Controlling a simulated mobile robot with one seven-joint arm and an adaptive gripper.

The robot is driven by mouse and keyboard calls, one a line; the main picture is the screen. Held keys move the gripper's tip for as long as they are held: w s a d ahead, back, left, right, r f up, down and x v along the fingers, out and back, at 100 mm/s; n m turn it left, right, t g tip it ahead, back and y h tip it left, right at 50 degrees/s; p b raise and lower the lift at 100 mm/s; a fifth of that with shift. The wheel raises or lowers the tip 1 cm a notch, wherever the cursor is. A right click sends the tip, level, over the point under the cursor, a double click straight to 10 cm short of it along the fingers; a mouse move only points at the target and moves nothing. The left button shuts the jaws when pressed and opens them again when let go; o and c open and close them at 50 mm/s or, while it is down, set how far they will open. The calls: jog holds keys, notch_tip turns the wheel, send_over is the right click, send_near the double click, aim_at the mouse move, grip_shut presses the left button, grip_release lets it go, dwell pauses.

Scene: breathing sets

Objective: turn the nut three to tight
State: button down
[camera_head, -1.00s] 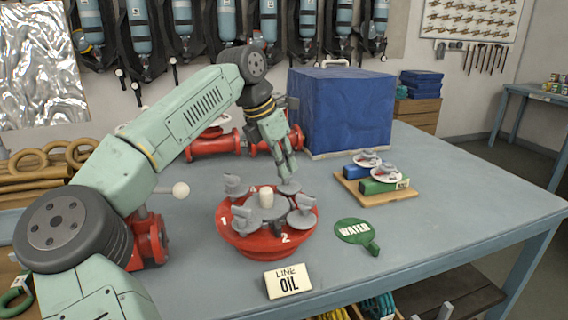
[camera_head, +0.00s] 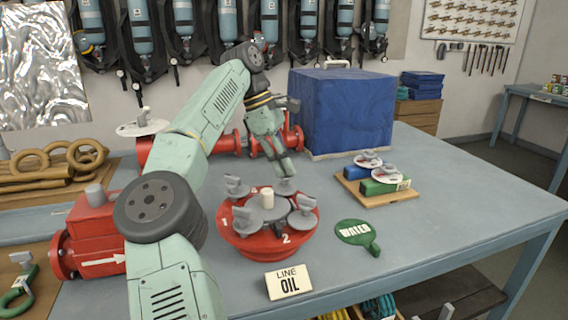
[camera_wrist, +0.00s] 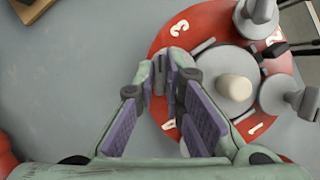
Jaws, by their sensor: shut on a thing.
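A round red flange cover (camera_head: 262,250) with white numbers stands on the table, with several grey wing nuts around a grey hub and a pale central knob (camera_head: 267,198). My gripper (camera_head: 284,174) reaches down to the back nut (camera_head: 287,187). In the wrist view my gripper (camera_wrist: 167,72) is shut on this grey nut (camera_wrist: 160,76), beside the painted 3 (camera_wrist: 179,28). The fingers hide much of it. Other wing nuts stand at the front left (camera_head: 243,220), front right (camera_head: 303,210) and back left (camera_head: 236,187).
A green WATER tag (camera_head: 355,233) and a LINE OIL card (camera_head: 288,281) lie in front. A wooden board (camera_head: 374,198) with blue and green blocks is to the right. A blue covered box (camera_head: 342,110) and red pipework (camera_head: 225,147) stand behind. The right table area is clear.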

jog(key=shift+m, duration=0.8)
jog(key=shift+g, duration=0.3)
jog(key=c, duration=1.7)
grip_release()
